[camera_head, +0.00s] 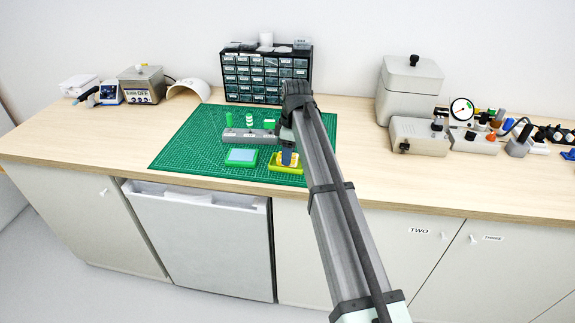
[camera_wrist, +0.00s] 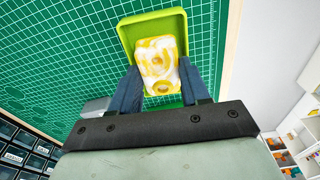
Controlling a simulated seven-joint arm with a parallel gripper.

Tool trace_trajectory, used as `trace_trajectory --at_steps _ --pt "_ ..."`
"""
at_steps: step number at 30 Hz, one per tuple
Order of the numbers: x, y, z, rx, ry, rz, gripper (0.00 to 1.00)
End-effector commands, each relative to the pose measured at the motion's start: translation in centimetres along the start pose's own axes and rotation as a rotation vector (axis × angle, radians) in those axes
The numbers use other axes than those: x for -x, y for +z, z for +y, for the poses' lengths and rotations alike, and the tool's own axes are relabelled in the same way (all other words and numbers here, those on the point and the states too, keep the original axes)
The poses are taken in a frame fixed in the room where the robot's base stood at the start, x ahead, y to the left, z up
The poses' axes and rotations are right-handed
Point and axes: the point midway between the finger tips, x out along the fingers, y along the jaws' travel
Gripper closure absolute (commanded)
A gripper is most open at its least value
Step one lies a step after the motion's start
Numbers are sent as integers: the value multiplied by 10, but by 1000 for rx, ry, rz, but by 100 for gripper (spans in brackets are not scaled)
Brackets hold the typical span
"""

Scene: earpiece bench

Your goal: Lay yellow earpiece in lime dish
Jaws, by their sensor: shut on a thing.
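The yellow earpiece (camera_wrist: 157,62), a pale block with yellow rings and curves, is between the fingers of my gripper (camera_wrist: 157,88) in the wrist view. My gripper is shut on it. The lime dish (camera_wrist: 126,34) is a shallow tray with a raised rim, and the earpiece is over or within it. I cannot tell whether the earpiece touches the dish floor. In the head view, the dish (camera_head: 291,171) lies at the front right of the green mat, and my gripper (camera_head: 287,160) points down at it, partly hiding the earpiece.
The green cutting mat (camera_head: 185,150) bears a blue-topped green dish (camera_head: 241,157) left of the lime dish. A grey rack (camera_head: 247,136) with green pieces stands behind. A drawer cabinet (camera_head: 266,74) is at the back. Grey boxes (camera_head: 418,136) and tools crowd the right.

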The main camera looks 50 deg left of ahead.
Motion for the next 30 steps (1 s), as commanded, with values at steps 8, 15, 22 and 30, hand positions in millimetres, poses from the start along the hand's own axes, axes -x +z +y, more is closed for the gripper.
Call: trace_trajectory --at_steps 8,15,22,30 --pt "-5 1 0 0 -1 0 96" --pt "-5 0 0 0 0 0 46" --pt "-5 0 0 0 0 0 24" --pt "-3 0 0 0 0 0 24"
